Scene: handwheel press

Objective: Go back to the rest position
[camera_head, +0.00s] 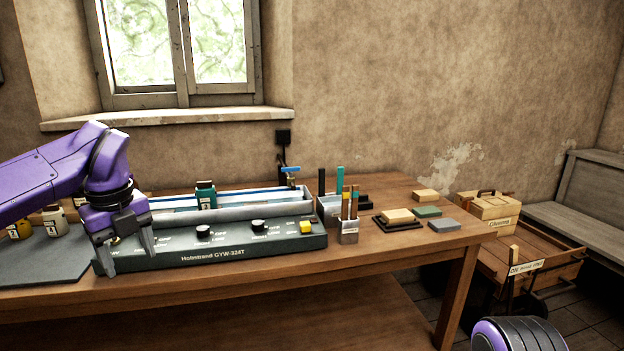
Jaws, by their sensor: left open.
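My left gripper (126,255) hangs from the purple arm that comes in from the left. Its two fingers point down and stand apart with nothing seen between them. It is in front of the left end of the dark green machine (215,250) marked "Holmstrand GYW-324T" and hides part of its panel. I cannot tell whether the fingers touch the machine. A rounded purple and black part of mine shows at the bottom right, but no right gripper shows.
The wooden table (400,245) holds a grey mat (40,262) with bottles at the left. Right of the machine stand a pen holder (348,235), several blocks and a dark tray (398,224). A wooden cart (540,262) with a box (488,207) and a bench (590,205) are further right.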

